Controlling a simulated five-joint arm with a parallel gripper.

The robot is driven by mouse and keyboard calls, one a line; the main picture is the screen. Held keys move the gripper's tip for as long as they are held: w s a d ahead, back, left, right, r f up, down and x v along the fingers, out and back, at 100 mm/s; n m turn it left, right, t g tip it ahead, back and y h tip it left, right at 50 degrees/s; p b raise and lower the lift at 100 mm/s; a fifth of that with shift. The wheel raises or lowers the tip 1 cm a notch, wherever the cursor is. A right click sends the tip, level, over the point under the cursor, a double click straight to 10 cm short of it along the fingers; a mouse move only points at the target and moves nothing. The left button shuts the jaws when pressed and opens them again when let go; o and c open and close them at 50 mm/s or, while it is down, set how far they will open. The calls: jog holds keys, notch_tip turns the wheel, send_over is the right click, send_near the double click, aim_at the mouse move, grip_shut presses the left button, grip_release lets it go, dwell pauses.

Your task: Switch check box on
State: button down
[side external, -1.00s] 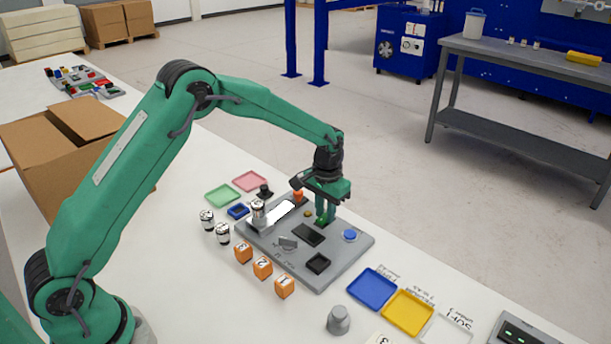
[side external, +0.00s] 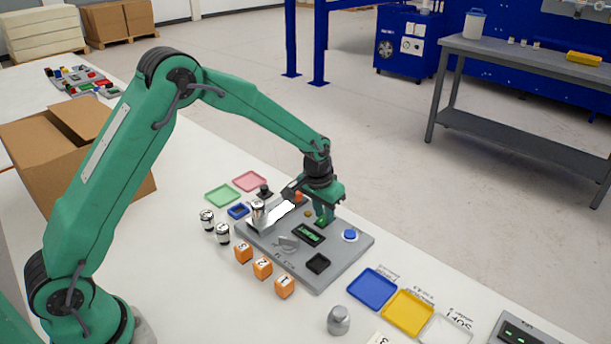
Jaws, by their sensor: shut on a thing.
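The check box is a grey panel (side external: 347,262) on the white table. It carries a small dark display (side external: 309,234) lit with green marks, a blue button (side external: 350,235), a black square part (side external: 318,263) and a grey lever-like part (side external: 287,243). My green gripper (side external: 322,220) points down at the panel's back part, just behind the display. Its fingers are shut on a small switch there, which the fingers hide.
Orange numbered cubes (side external: 262,267) stand along the panel's front left edge. Metallic cylinders (side external: 222,233) stand left of it. Blue (side external: 372,288) and yellow (side external: 409,312) trays and a grey knob-like piece (side external: 338,320) lie at the front right.

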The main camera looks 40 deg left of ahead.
aim_at(320, 221)
jog(key=c, duration=1.2)
grip_release()
jog(key=shift+c, duration=0.2)
jog(key=shift+r, duration=0.15)
jog(key=r, duration=0.4)
jog(key=s+r, duration=0.1)
jog(key=r, duration=0.1)
jog(key=shift+s+r, duration=0.1)
jog(key=shift+r, duration=0.65)
jog(key=shift+s, duration=0.1)
